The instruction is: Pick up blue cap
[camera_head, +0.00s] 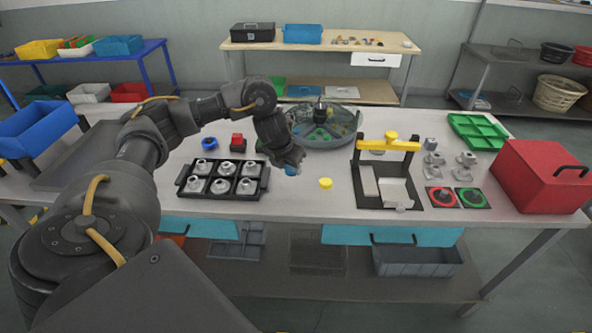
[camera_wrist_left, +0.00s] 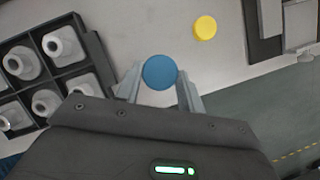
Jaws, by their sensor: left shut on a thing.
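The blue cap (camera_wrist_left: 160,72) is a round disc between the two fingers of my left gripper (camera_wrist_left: 158,88) in the left wrist view. The left gripper is shut on it. In the head view my left gripper (camera_head: 291,168) is at the table's front part, right of the black tray, and a bit of the blue cap (camera_head: 291,171) shows at its tip. I cannot tell whether the cap touches the table. My right gripper is in neither view.
A yellow cap (camera_head: 326,183) lies just right of the gripper. A black tray (camera_head: 180,181) with several metal parts is at left. A round divided tank (camera_head: 345,138) stands behind. A black fixture with a yellow handle (camera_head: 388,145) and a red box (camera_head: 540,175) are at right.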

